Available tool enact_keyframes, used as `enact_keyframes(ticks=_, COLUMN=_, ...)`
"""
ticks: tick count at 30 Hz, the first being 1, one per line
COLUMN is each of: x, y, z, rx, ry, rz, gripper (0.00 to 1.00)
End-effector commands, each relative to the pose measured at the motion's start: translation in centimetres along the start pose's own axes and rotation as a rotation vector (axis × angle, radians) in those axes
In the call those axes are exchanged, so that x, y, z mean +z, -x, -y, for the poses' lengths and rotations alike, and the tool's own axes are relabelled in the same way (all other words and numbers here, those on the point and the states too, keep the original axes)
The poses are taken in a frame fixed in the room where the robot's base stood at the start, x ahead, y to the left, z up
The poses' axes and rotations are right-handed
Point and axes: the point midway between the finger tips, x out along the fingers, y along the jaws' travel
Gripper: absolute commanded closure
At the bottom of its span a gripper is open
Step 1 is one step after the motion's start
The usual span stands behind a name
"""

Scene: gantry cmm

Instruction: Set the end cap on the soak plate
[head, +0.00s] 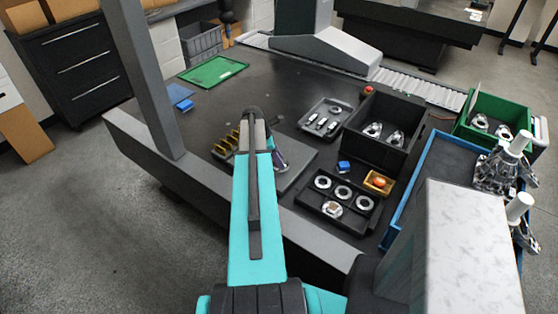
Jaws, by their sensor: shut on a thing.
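My teal arm reaches over the dark table and hides most of my gripper (280,162). Only a small silver and purplish part of it shows at the arm's right side. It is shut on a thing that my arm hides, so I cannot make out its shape. A flat grey plate (303,168), which looks like the soak plate, lies just right of and below the gripper. Its left part is hidden by the arm. I cannot tell whether the held thing touches it. No end cap can be named for certain in this view.
A black tray (314,203) holds several round metal parts. Near it are a blue block (344,167), a yellow bin (390,182), a grey tray (305,122) and a deep black bin (398,152). A slotted rack (219,152) stands left of my arm. A grey column (145,75) rises at left.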

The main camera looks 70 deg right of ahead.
Motion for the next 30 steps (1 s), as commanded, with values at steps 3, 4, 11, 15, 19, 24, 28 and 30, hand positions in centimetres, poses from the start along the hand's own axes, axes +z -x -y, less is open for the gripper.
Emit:
enact_keyframes(ticks=3, x=-0.3, y=-0.8, z=0.0, rx=-0.002, ry=0.001, rz=0.001, gripper=0.90)
enact_keyframes(ticks=4, x=-0.4, y=-1.0, z=0.0, rx=-0.002, ry=0.001, rz=0.001, gripper=0.90)
enact_keyframes(ticks=11, x=-0.8, y=-1.8, z=0.0, rx=0.001, ry=0.001, rz=0.001, gripper=0.90)
enact_keyframes(ticks=15, x=-0.8, y=-1.8, z=0.0, rx=0.001, ry=0.001, rz=0.001, gripper=0.90)
enact_keyframes(ticks=19, x=-0.8, y=-1.9, z=0.0, rx=0.001, ry=0.001, rz=0.000, gripper=0.90)
enact_keyframes(ticks=24, x=-0.9, y=-2.1, z=0.0, rx=0.001, ry=0.001, rz=0.000, gripper=0.50)
enact_keyframes(ticks=28, x=-0.9, y=-2.1, z=0.0, rx=0.001, ry=0.001, rz=0.000, gripper=0.43)
enact_keyframes(ticks=30, x=-0.9, y=-2.1, z=0.0, rx=0.001, ry=0.001, rz=0.000, gripper=0.43)
